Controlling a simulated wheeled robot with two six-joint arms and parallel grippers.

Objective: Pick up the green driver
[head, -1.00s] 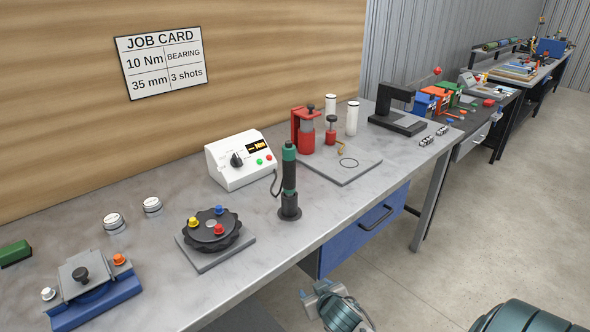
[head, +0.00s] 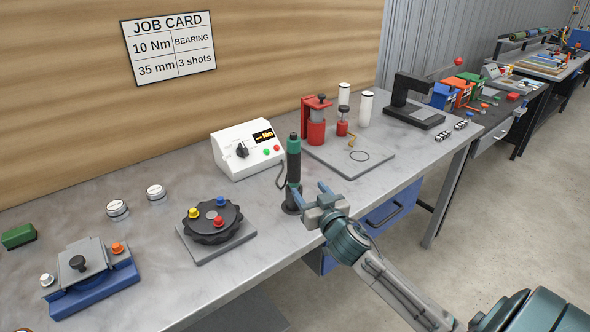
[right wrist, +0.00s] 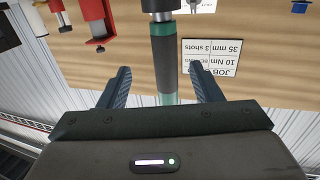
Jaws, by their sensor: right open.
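The green driver (head: 293,147) stands upright in a black holder (head: 290,206) near the bench's front edge. In the right wrist view the picture is upside down, and the driver (right wrist: 163,55) shows between the two open fingers, with clear room on both sides. I cannot tell how deep it is between them. My left gripper is not in view.
A white control box (head: 246,149) stands behind the driver. A black indexing dial (head: 212,223) on a grey plate is to its left. A red press (head: 316,122) and grey plate (head: 345,160) are to its right. A blue drawer (head: 383,208) hangs below the bench.

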